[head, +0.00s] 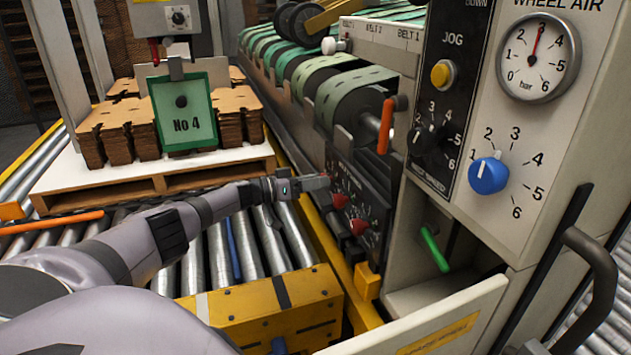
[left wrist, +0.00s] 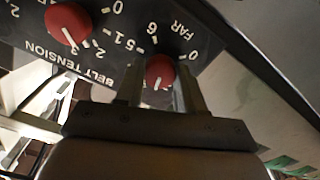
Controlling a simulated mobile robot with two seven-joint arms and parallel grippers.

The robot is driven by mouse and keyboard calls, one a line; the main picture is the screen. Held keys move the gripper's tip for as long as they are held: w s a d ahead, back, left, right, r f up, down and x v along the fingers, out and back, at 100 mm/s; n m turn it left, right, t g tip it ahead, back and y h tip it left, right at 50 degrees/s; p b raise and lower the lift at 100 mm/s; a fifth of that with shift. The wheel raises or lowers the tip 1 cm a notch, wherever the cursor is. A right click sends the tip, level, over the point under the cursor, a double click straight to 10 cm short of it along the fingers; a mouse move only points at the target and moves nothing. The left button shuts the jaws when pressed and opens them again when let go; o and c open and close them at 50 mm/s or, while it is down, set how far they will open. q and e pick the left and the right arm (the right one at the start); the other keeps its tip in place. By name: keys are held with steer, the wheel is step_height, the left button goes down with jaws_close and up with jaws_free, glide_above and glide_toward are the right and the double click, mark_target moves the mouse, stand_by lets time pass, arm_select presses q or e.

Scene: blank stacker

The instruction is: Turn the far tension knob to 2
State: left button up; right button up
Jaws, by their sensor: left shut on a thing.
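The far tension knob (left wrist: 160,70) is red with a white pointer line. In the left wrist view it sits between the fingers of my left gripper (left wrist: 160,88), beside the word FAR on the dark belt tension panel (left wrist: 95,52). Its pointer line faces down the picture, towards the gripper body; the number there is hidden. In the head view my left gripper (head: 324,182) reaches the panel's far end and covers this knob. Two other red knobs (head: 340,201) (head: 357,227) show nearer along the panel. My right gripper is not in view.
A blue wheel air knob (head: 488,175) and a gauge (head: 538,57) are on the cabinet at right. An open drawer (head: 440,320) juts out below. A yellow rail (head: 325,250) runs beside the rollers. A pallet of stacked cardboard (head: 150,178) stands at left.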

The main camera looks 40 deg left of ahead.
arm_select(q)
steer(key=n, duration=0.5)
steer(key=shift+n, duration=0.4)
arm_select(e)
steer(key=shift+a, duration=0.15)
arm_select(q)
steer(key=o, duration=1)
steer(key=shift+o, duration=0.2)
steer(key=shift+s, duration=0.1)
steer(key=p+v, duration=0.3)
steer(key=v, duration=0.4)
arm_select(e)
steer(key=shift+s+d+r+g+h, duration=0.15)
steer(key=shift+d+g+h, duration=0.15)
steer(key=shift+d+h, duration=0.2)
